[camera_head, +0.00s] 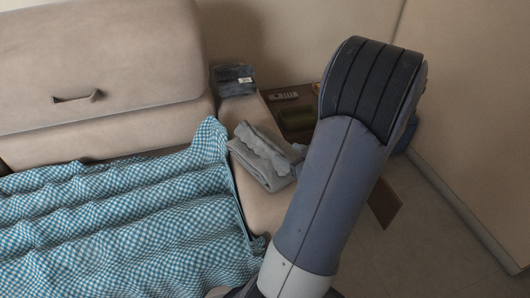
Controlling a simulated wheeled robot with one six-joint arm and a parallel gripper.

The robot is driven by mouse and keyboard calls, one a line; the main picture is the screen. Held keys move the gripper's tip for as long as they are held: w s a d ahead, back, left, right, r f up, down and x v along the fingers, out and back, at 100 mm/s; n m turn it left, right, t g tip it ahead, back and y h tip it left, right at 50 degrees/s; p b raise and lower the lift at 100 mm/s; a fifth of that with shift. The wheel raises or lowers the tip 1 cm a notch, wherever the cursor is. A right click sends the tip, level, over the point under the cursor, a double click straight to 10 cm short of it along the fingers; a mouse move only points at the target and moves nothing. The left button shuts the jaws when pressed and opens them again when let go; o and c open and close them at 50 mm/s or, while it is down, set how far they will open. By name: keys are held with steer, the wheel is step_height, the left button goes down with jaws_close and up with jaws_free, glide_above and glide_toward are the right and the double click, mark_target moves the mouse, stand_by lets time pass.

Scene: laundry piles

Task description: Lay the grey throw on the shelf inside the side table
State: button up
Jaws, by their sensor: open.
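A folded light-grey cloth, which looks like the grey throw (258,158), lies on the beige sofa arm beside the checked blanket. Its right end meets my arm in the picture, and I cannot tell whether anything touches it there. The dark brown side table (272,108) stands behind my arm, past the sofa arm. Its inner shelf cannot be made out, as my arm covers much of the table. My arm runs up through the right middle of the view. My gripper cannot be made out; it is hidden or out of frame.
A blue-and-white checked blanket (120,225) covers the sofa seat. A dark folded cloth (235,87) with a label lies at the back of the sofa arm. A remote (284,96) and a dark green object (296,119) are at the table. Bare floor (440,250) lies right.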

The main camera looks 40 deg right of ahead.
mark_target(271, 145)
steer(key=x, duration=0.4)
steer(key=shift+a+b, duration=0.35)
steer(key=shift+b, duration=0.05)
steer(key=shift+d+b+x, duration=0.15)
steer(key=shift+b+x, duration=0.4)
steer(key=shift+x, duration=0.9)
steer(key=shift+d+b+x, duration=0.15)
steer(key=shift+b+x, duration=0.4)
steer(key=shift+x, duration=0.95)
steer(key=shift+s, duration=0.1)
jaws_close()
